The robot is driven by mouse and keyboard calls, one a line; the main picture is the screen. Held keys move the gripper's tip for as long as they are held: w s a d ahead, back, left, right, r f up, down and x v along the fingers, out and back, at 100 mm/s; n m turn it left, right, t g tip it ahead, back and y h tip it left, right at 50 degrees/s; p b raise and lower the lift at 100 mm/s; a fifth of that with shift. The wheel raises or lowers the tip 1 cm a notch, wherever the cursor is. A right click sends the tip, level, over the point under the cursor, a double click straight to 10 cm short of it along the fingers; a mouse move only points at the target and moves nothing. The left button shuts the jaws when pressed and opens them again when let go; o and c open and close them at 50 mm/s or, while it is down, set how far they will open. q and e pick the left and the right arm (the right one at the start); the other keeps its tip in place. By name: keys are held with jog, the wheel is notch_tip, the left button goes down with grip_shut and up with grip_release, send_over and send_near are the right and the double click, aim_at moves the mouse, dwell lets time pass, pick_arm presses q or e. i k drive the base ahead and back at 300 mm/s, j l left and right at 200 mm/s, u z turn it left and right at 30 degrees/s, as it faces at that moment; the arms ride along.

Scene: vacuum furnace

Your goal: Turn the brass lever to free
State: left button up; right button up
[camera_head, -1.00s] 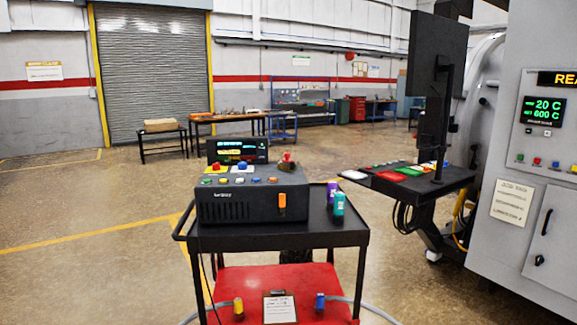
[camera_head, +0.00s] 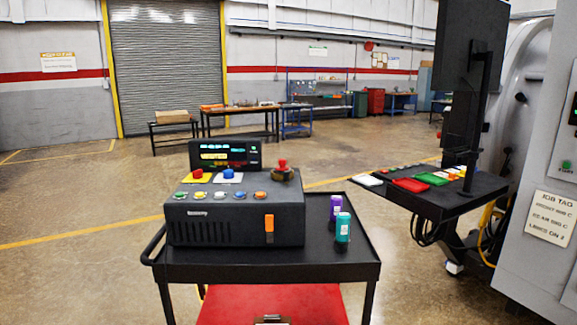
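A black control box (camera_head: 235,222) stands on the top of a black cart. At its right rear corner is a small brownish, brass-like fitting (camera_head: 283,175) with a red knob on top. I cannot tell for sure whether this is the brass lever, nor which way it is set. An orange handle-like piece (camera_head: 269,223) stands upright on the box's front face. Neither of my grippers is in view.
The black cart (camera_head: 330,271) has a red lower shelf (camera_head: 300,303). Purple (camera_head: 335,207) and teal (camera_head: 343,227) bottles stand right of the box. A console (camera_head: 475,192) and grey furnace (camera_head: 540,235) stand at right. The floor at left is clear.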

aim_at(286, 177)
jog(key=i+l+u, duration=0.2)
jog(key=u, duration=0.15)
jog(key=i+l+u, duration=0.4)
jog(key=k+j, duration=0.1)
